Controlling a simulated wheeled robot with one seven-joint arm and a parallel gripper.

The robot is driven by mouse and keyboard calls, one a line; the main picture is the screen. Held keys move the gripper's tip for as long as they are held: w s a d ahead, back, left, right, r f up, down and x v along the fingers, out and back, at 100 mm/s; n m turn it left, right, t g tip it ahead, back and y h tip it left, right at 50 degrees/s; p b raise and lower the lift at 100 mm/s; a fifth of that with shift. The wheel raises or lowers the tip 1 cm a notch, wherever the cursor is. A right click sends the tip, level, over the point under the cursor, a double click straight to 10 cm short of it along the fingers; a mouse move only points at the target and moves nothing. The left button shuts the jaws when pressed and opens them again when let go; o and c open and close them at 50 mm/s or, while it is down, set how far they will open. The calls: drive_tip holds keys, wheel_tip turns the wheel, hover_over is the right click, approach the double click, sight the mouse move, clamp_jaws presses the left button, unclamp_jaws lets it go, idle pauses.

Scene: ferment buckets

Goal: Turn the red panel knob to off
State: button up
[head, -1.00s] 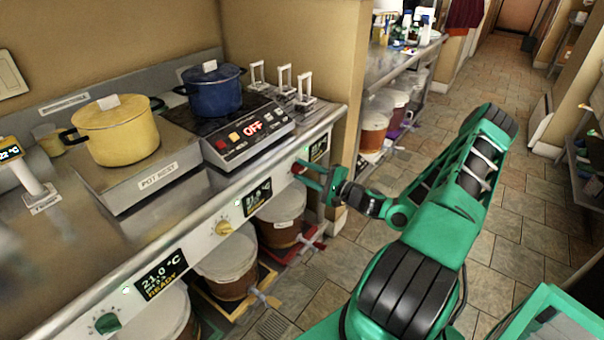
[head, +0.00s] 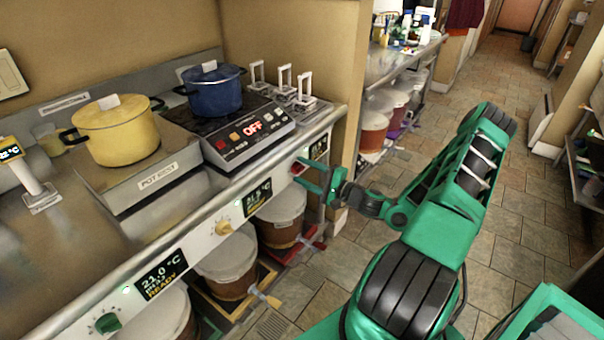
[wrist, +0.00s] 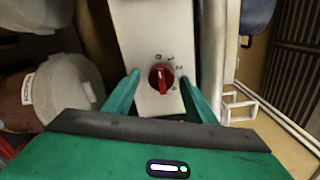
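The red panel knob (wrist: 161,77) sits on the pale front panel (wrist: 150,30) in the wrist view, with small marks around its upper right side. Its pointer ridge runs roughly up and down in that view. My gripper (wrist: 160,92) is open, with one green finger on each side of the knob and a gap to it on both sides. In the head view the red knob (head: 299,168) shows at the right end of the panel. My gripper (head: 312,176) is there just in front of it, and I cannot tell whether it touches.
A yellow knob (head: 223,227) and a green knob (head: 108,323) are further left on the panel, beside small displays. Lidded buckets (head: 283,218) stand below. A yellow pot (head: 117,135) and a blue pot (head: 214,92) stand on the counter above. The aisle floor is clear.

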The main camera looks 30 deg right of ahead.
drive_tip(key=shift+d, duration=0.1)
drive_tip(key=v, duration=1)
drive_tip(key=shift+s, duration=0.3)
